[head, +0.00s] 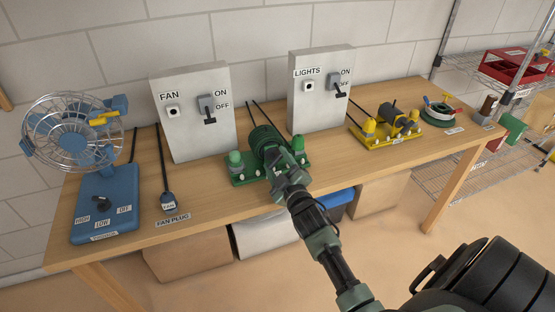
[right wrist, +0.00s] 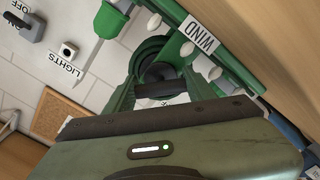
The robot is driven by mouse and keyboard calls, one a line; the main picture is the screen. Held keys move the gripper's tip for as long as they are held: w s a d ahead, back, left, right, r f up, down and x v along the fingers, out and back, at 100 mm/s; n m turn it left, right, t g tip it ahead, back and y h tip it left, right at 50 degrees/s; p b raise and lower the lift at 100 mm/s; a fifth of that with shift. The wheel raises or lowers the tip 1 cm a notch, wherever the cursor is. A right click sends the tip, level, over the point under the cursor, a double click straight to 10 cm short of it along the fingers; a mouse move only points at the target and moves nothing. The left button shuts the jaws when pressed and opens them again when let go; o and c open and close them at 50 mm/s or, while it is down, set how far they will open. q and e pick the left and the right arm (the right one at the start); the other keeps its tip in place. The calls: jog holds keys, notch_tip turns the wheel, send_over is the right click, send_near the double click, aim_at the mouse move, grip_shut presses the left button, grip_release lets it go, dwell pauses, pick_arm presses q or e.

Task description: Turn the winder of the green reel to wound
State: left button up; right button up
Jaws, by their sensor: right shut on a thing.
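The green reel (head: 262,137) is a dark green ribbed drum on a green base (head: 239,181) with a rounded green post at each end. It stands on the bench in front of the two switch boxes. My right gripper (head: 279,165) reaches it from the front and hides part of it. In the right wrist view, the fingers are shut on a dark bar, the winder (right wrist: 158,89), with a dark round part behind it. A WIND label (right wrist: 199,34) is on the green base beside the fingers. The winder's angle is hard to read. My left gripper is not in view.
On the wooden bench (head: 205,193), a blue fan (head: 105,205) and a fan plug (head: 168,201) are at left. The FAN box (head: 190,135) and LIGHTS box (head: 310,110) stand behind. A yellow-based device (head: 375,140) and a green disc (head: 437,121) are at right.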

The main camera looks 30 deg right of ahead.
jog(key=m+p, duration=0.2)
jog(key=m, duration=0.3)
jog(key=shift+a+f+m, duration=0.1)
jog(key=shift+m, duration=0.2)
jog(key=shift+a+f+m+p, duration=0.1)
jog(key=shift+m+p, duration=0.45)
jog(key=shift+m, duration=1.35)
jog(key=o, duration=1.4)
jog(key=v, duration=0.7)
jog(key=shift+s+b, duration=0.35)
jog(key=shift+a, duration=0.1)
